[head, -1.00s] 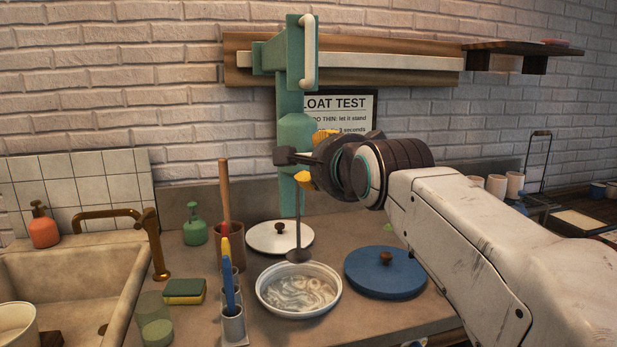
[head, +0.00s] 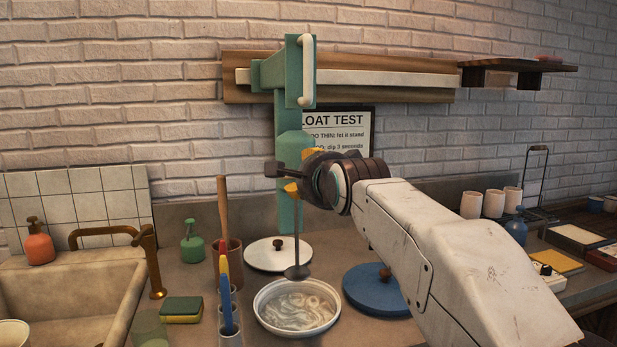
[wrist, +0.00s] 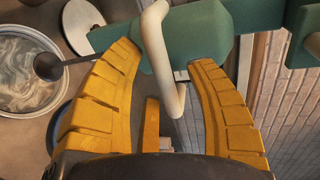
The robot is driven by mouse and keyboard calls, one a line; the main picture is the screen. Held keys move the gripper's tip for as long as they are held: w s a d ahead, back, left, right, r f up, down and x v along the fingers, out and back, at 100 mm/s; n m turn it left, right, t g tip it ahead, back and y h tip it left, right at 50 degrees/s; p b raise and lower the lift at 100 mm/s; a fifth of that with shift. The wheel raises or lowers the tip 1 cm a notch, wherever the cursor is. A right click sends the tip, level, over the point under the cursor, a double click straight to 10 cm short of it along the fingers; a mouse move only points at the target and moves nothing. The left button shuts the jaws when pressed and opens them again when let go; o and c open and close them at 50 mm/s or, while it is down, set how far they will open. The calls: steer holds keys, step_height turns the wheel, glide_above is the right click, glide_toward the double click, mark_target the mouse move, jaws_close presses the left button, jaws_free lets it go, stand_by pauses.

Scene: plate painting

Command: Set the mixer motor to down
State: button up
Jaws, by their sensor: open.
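The teal mixer motor (head: 294,146) hangs on the wall-mounted column in the head view. Its shaft ends in a dark stirring disc (head: 297,272), which appears just above the swirled liquid in the white bowl (head: 262,312). My gripper (head: 282,180) is in front of the lower motor, its yellow fingers open. In the wrist view, the motor body (wrist: 205,30) crosses the top, and a white bent handle (wrist: 157,50) on it reaches down between my spread fingers. I cannot tell whether they touch it. In the head view this handle is hidden behind my gripper.
A second white handle (head: 307,70) is on the teal plate above. A white lid (head: 262,258) and a blue lid (head: 375,297) lie by the bowl. A brush holder (head: 230,337), a sponge (head: 181,310) and the sink (head: 60,300) are to the left.

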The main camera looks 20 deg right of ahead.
steer(key=shift+c, duration=0.2)
jaws_close()
stand_by(0.3)
step_height(320, 180, down, 20)
steer(key=b, duration=1.7)
steer(key=shift+c, duration=1.4)
jaws_free()
steer(key=o, duration=0.3)
steer(key=shift+r, duration=0.2)
